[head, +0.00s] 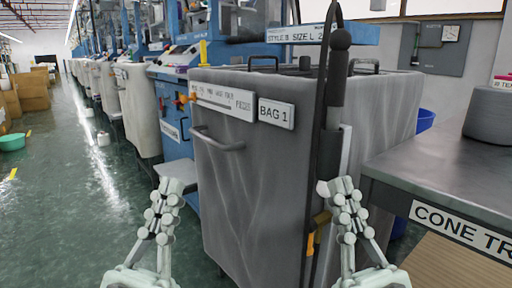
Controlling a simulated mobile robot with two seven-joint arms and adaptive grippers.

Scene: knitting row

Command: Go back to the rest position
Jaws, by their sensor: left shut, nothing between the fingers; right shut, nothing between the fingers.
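My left gripper (168,186) is at the lower left, pointing up, shut and empty, in front of the aisle floor and left of the grey bag bin. My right gripper (338,187) is at the lower middle right, also pointing up, shut and empty. In the picture it overlaps the right part of the grey bin (250,190) labelled BAG 1. I cannot tell how far it is from the bin. Neither gripper holds anything.
A metal table (410,165) with a "CONE TR" label and a grey cone (490,115) stands at the right. A dark upright pole (328,150) is before the bin. Knitting machines line the aisle. The green floor (60,200) at left is mostly clear, with a teal basin (12,142) and cartons (32,90).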

